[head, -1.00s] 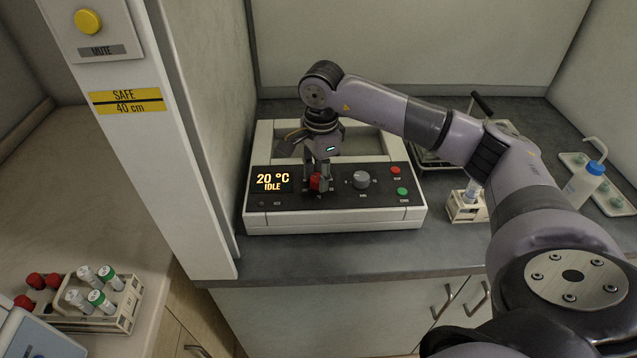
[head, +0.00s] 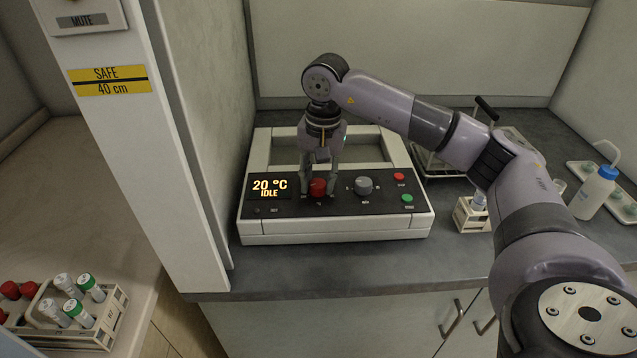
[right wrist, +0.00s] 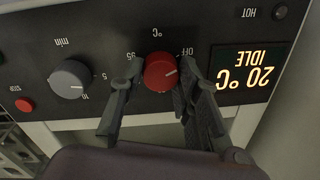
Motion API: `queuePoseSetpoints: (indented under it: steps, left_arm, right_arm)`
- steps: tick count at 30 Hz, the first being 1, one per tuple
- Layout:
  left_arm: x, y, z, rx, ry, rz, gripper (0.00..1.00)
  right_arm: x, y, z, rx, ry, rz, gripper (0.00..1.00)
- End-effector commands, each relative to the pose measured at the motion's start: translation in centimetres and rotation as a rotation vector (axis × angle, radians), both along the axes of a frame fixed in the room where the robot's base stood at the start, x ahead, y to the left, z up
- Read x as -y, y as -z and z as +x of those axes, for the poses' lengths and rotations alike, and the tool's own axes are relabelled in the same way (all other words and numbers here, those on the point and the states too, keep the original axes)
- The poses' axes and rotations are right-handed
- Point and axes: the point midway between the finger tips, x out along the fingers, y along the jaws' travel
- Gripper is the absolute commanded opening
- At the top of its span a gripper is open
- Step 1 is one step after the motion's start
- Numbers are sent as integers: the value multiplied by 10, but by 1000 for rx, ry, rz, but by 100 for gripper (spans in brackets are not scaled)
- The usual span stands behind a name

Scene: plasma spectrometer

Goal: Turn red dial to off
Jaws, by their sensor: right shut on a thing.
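The red dial (head: 318,187) sits on the black front panel of the white instrument (head: 335,228), just right of the lit "20 °C IDLE" display (head: 270,187). My right gripper (head: 318,192) comes down over it, shut on the dial with one finger on each side. In the right wrist view, the panel is upside down and the red dial (right wrist: 160,72) lies between the fingers. Its pale pointer mark faces right and slightly up, toward the side of the OFF label (right wrist: 180,53). The 95 label is on the other side. My left gripper is not in view.
A grey dial (head: 364,186) is close to the right of the red one, with red (head: 399,177) and green (head: 407,198) buttons beyond. A wall stands close on the left. A small rack (head: 472,214) and wash bottle (head: 597,190) stand to the right.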

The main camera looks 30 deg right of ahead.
Motion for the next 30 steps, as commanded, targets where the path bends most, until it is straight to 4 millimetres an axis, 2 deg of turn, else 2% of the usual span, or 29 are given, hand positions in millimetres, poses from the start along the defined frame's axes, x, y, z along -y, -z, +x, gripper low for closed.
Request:
queuePoseSetpoints:
  steps: [9, 24, 25, 30]
  left_arm:
    - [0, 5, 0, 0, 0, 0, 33]
    - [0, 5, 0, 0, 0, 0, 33]
    - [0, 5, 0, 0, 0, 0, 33]
    - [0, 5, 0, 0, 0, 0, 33]
  right_arm:
    - [0, -1, 1, 4, -99, 0, 2]
    - [0, -2, 1, 5, -114, -1, 2]
    - [0, -2, 1, 5, -114, -1, 32]
    - [0, -1, 1, 3, -114, 0, 44]
